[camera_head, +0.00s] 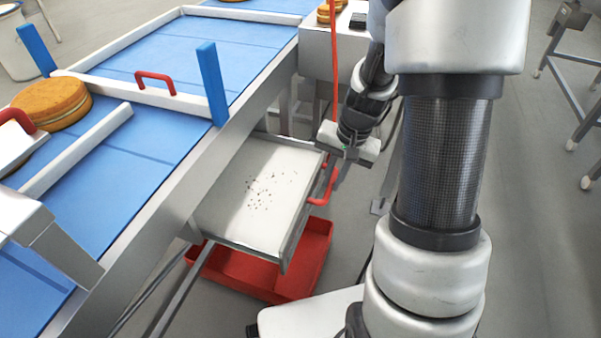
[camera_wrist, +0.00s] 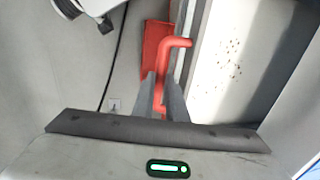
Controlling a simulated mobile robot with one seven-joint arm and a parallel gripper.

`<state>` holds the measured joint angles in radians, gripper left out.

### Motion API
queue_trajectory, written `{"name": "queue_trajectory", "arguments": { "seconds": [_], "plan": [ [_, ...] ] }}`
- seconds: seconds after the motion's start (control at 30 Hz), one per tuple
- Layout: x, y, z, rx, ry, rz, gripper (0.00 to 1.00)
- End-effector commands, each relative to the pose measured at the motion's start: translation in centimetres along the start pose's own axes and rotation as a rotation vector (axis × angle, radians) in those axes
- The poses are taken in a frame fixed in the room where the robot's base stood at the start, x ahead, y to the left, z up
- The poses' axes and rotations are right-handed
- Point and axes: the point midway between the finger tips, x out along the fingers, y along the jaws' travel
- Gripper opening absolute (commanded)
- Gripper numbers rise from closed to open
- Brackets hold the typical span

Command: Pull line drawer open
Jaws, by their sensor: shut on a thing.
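The line drawer (camera_head: 245,205) is a shallow pale tray under the blue conveyor line, and it stands out from beneath the line with dark crumbs on its floor. Its red handle (camera_head: 326,183) is on the front face at the right. My gripper (camera_head: 331,172) is at that handle. In the wrist view my gripper (camera_wrist: 162,98) has its two fingers closed around the red handle (camera_wrist: 173,43), and the drawer floor (camera_wrist: 225,60) shows to the right. The fingers hide part of the handle.
A red bin (camera_head: 312,262) is on the floor below the drawer. The blue conveyor (camera_head: 130,165) has white rails, blue posts and filled rounds (camera_head: 50,103) at the left. A grey box with a red upright stands behind my gripper.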

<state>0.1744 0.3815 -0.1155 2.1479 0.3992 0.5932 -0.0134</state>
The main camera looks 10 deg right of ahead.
Motion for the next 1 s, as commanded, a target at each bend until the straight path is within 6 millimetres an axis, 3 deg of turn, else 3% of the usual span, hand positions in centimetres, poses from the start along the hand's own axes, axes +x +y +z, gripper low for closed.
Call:
{"name": "queue_trajectory", "arguments": {
  "seconds": [0.1, 0.3, 0.8, 0.83, 0.9, 1.0],
  "plan": [
    [-0.3, 2.8, 0.0, 0.007, -0.001, 0.001, 0.0],
    [-0.9, 5.2, 0.0, 0.004, -0.002, 0.001, 0.0],
    [-1.1, 6.0, 0.0, 0.0, -0.003, 0.002, 0.0],
    [-1.1, 6.0, 0.0, 0.0, -0.003, 0.002, 0.16],
    [-1.1, 6.0, 0.0, 0.0, -0.002, 0.001, 0.27],
    [-1.1, 5.9, -0.1, 0.0, -0.002, 0.001, 0.31]
  ]
}}
